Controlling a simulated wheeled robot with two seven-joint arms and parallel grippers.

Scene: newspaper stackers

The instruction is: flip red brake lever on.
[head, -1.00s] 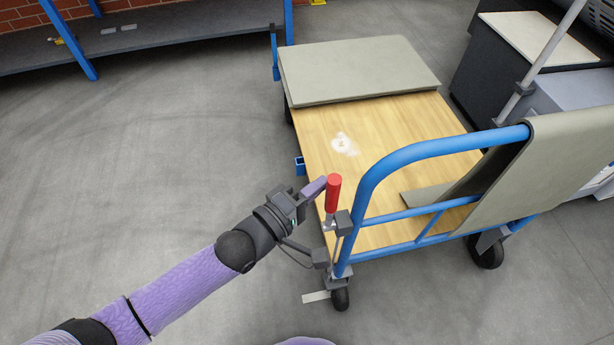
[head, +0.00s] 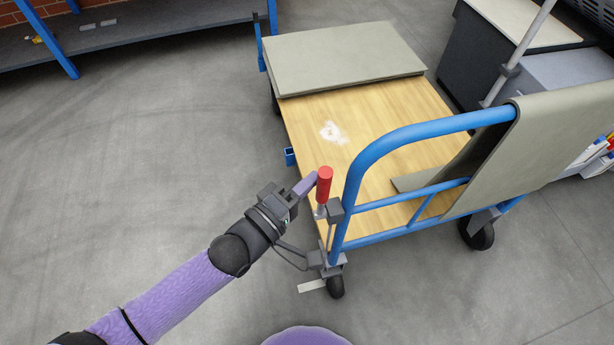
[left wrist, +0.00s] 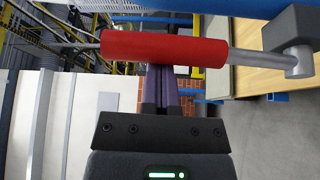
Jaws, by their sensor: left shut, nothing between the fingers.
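The red brake lever (head: 324,185) stands close to upright at the near left corner of the blue-framed cart, beside the handle bar. Its metal rod runs down toward a bracket above the wheel. My left gripper (head: 308,184) is shut and empty, with its purple fingertips at the left side of the red grip. In the left wrist view, the red grip (left wrist: 165,46) lies across the picture in front of the shut fingertips (left wrist: 161,72). The fingers are beside the grip, not around it; whether they touch it I cannot tell. My right gripper is not in view.
The cart has a wooden deck (head: 370,130), a blue handle frame (head: 420,130) and grey sheets (head: 345,55) at its far end. Another grey sheet (head: 540,150) drapes over the handle. A dark cabinet (head: 480,50) stands behind. Floor (head: 120,170) is clear on the left.

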